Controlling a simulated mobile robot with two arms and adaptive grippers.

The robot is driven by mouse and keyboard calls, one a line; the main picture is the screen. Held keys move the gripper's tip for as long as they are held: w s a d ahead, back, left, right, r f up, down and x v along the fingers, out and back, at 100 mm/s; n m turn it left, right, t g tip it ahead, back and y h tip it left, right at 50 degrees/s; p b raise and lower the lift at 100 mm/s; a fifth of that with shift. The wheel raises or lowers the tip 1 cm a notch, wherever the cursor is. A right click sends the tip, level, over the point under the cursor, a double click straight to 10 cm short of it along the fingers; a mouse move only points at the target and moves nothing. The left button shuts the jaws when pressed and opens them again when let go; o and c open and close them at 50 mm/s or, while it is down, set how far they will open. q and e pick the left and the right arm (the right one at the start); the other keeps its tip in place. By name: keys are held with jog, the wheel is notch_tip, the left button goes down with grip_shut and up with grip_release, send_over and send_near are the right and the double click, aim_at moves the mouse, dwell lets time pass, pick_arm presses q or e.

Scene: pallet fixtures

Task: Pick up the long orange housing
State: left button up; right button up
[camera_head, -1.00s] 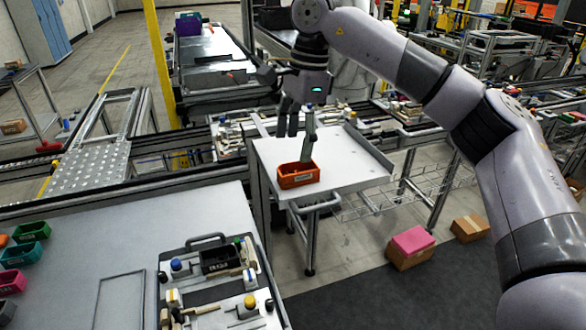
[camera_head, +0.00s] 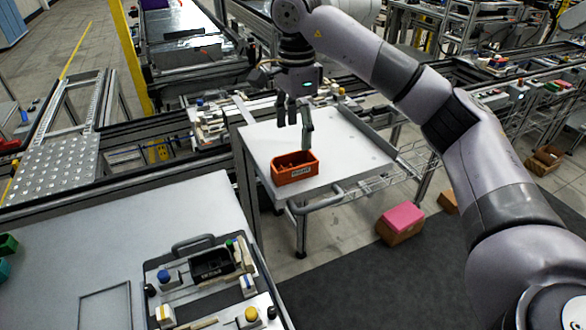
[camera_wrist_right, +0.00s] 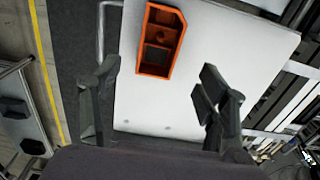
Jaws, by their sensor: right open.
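The long orange housing (camera_head: 294,180) is an open-topped box with a label on its front side. It sits upright on the white top of a cart (camera_head: 350,160). In the right wrist view the housing (camera_wrist_right: 160,40) lies at top centre, beyond the fingers, with inner parts or dividers showing. My right gripper (camera_head: 294,132) is open and points down, above and behind the housing in the head view. In the wrist view the gripper (camera_wrist_right: 155,98) has its fingers wide apart with nothing between them. My left gripper is out of view.
The cart top has a raised edge at its right side and is otherwise clear. A grey table with a tool case (camera_head: 160,262) stands at front left. A pink-topped carton (camera_head: 401,222) is on the floor at right. A conveyor line runs behind the cart.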

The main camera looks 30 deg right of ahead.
aim_at(293, 166)
notch_tip(293, 166, down, 3)
jog(key=shift+w+f, duration=0.1)
jog(key=shift+f, duration=0.2)
jog(key=shift+a+f+p, duration=0.1)
jog(key=shift+f+p, duration=0.1)
jog(key=shift+p, duration=0.2)
jog(key=f, duration=0.1)
jog(key=f+p, duration=0.2)
jog(key=shift+a+f, duration=0.3)
jog(key=shift+f, duration=0.05)
jog(key=shift+s+f, duration=0.2)
jog(key=shift+f, duration=0.3)
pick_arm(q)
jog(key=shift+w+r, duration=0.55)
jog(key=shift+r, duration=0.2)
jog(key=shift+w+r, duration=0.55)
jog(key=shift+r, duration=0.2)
pick_arm(e)
jog(key=c, duration=1.3)
